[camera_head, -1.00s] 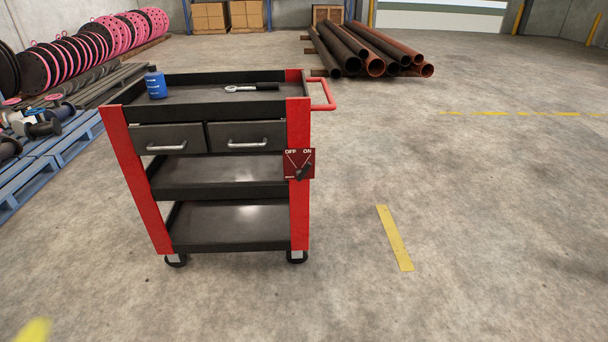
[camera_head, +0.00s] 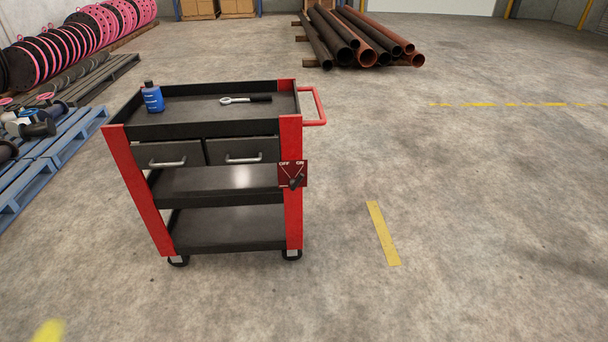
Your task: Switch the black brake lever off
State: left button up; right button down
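The black brake lever (camera_head: 296,183) sits on a small red plate (camera_head: 285,171) fixed to the front right post of a red and black tool cart (camera_head: 292,220). White lettering on the plate reads OFF at left and ON at right, with white lines below. The lever is small in view; it leans up and right, on the ON side. Neither of my grippers shows, and nothing touches the lever.
Blue pallets (camera_head: 62,145) stand at left, pipes (camera_head: 345,40) behind. Floor in front and right is clear.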

aim_at(294, 184)
jog(key=i+u, duration=0.25)
jog(key=i, duration=0.65)
jog(key=i+l+u, duration=0.2)
jog(key=i, duration=0.7)
